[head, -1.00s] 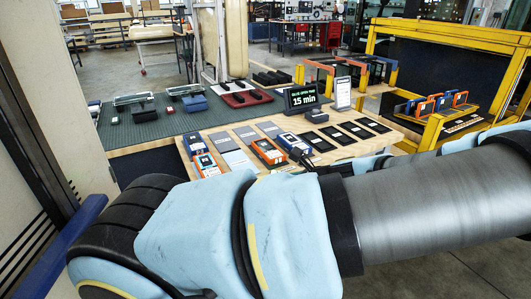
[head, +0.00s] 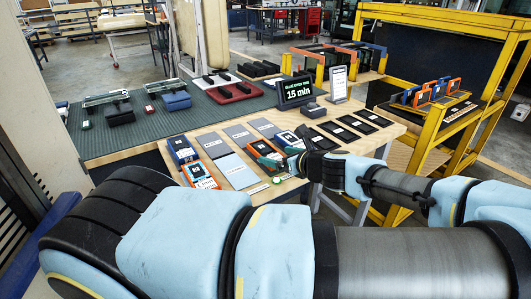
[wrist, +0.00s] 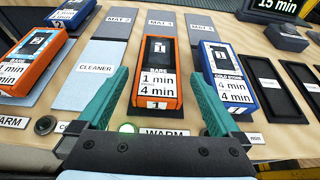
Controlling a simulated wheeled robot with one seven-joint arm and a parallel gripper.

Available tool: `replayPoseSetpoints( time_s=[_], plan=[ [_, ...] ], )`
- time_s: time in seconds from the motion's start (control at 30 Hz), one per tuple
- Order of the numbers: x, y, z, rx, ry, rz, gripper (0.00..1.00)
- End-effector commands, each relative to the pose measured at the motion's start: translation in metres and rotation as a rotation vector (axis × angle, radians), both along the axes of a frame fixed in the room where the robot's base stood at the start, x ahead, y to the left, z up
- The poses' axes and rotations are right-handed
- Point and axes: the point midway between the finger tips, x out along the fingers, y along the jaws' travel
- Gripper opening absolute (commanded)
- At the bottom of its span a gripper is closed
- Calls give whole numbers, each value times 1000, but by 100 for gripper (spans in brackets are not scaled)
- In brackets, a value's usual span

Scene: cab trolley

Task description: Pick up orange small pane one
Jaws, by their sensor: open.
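An orange-framed small pane (wrist: 170,103) with a dark face, "1 min / 4 min" labels and a "1" tag lies on a grey mat in the middle of the wrist view. It also shows in the head view (head: 262,149), partly covered by my gripper. My gripper (wrist: 160,88) is open. Its two green fingers stand apart, left and right of the orange pane in the wrist view, with nothing held. I cannot tell how far the fingertips are above the pane. In the head view my gripper (head: 270,164) is over the pane's near end.
A blue-framed pane (wrist: 229,75) lies close on the right. Another orange pane (wrist: 30,60) and blue pane (wrist: 72,12) lie left. Black trays (wrist: 270,88) lie right. A timer display (head: 295,91) stands behind.

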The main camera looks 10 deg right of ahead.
Motion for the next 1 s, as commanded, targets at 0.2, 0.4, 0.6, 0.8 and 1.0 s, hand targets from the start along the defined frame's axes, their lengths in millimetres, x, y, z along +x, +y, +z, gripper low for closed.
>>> replayPoseSetpoints(
  time_s=[0.2,0.4,0.6,0.8,1.0],
  plan=[
    [14,8,-4,1,0,3,100],
    [39,21,-10,2,0,4,100],
    [53,27,-19,0,1,2,100],
    [54,27,-20,0,1,1,100],
    [54,27,-20,0,1,1,80]
  ],
)
